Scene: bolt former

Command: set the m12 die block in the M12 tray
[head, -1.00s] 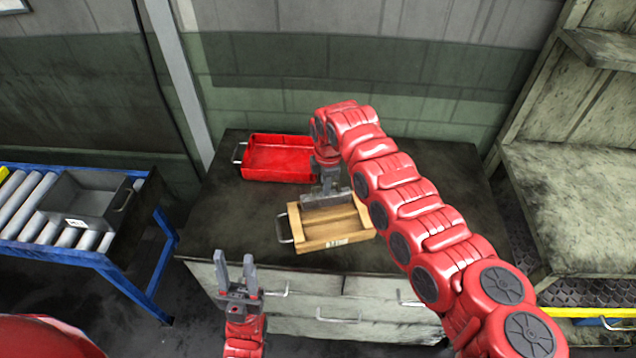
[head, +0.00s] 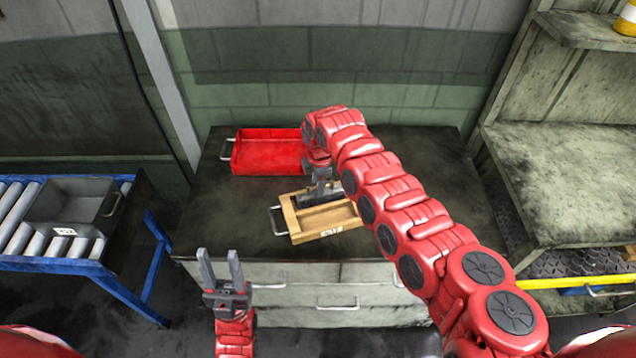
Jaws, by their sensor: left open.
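A light wooden tray (head: 328,226) with a metal handle on its left side and a small marking on its front sits on the dark cabinet top. I cannot read the marking surely. My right gripper (head: 321,193) points down at the tray's back edge, below the red wrist. A grey piece shows there, but I cannot tell whether it is the die block or part of the gripper, and the fingertips are hidden. My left gripper (head: 222,268) is open and empty, fingers up, in front of the cabinet.
A red tray (head: 268,170) stands at the back left of the cabinet top (head: 215,222). A grey bin (head: 72,213) with a white label sits on a roller conveyor at left. A worn bench (head: 570,190) stands at right. The cabinet top left of the wooden tray is clear.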

